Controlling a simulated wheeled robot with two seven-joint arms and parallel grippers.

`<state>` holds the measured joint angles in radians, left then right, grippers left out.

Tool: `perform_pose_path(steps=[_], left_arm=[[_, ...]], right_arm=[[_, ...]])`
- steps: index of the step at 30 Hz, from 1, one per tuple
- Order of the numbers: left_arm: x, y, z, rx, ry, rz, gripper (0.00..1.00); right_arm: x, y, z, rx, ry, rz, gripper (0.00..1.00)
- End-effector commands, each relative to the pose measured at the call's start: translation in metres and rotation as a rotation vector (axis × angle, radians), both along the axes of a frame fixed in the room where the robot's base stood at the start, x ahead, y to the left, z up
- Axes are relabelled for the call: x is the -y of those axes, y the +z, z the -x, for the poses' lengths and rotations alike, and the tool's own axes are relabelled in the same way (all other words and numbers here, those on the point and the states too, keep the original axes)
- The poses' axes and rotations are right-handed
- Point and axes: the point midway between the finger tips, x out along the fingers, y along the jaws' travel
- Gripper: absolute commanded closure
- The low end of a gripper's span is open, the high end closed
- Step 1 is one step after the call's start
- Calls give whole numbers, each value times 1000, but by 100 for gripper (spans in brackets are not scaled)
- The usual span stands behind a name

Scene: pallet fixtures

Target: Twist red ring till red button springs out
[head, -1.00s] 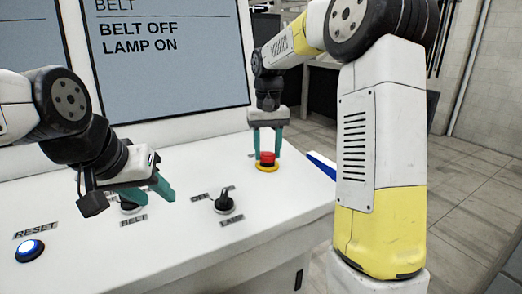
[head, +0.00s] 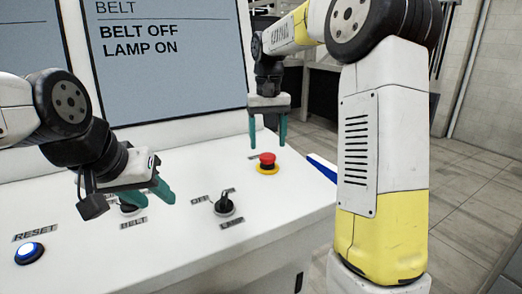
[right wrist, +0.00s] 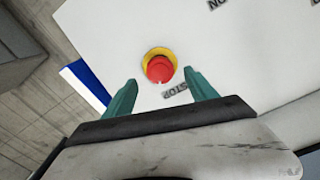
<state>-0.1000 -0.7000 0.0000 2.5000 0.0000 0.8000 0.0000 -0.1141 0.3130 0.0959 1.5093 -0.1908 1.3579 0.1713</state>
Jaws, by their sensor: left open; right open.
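The red button (head: 267,158) sits on its yellow base (head: 267,169) near the right end of the white panel. My right gripper (head: 268,143) is open and empty, its teal fingers apart above and behind the button, not touching it. In the right wrist view the red button (right wrist: 160,69) and its yellow ring (right wrist: 158,53) lie just beyond and between the open fingertips (right wrist: 162,81). A STOP label lies beside it. My left gripper (head: 165,192) is open and empty above the belt switch, which it partly hides.
The lamp switch (head: 224,204) stands on the panel left of the red button. A lit blue reset button (head: 29,252) is at the far left. The screen (head: 165,55) behind reads BELT OFF, LAMP ON. The panel's right edge is close to the button.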

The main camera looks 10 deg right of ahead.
Motion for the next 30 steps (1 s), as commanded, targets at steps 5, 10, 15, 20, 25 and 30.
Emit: perform_pose_path(steps=[5,10,15,20,25,30], left_arm=[[0,0,0,0,0,0,59],[0,0,0,0,0,0,59],[0,0,0,0,0,0,59],[0,0,0,0,0,0,59],[0,0,0,0,0,0,59],[0,0,0,0,0,0,59]], right_arm=[[0,25,0,1,0,0,34],[0,33,0,-1,0,0,34],[0,34,0,-1,0,0,34],[1,36,4,8,1,-4,34],[8,48,32,66,6,-25,34],[17,56,79,165,9,-62,34]])
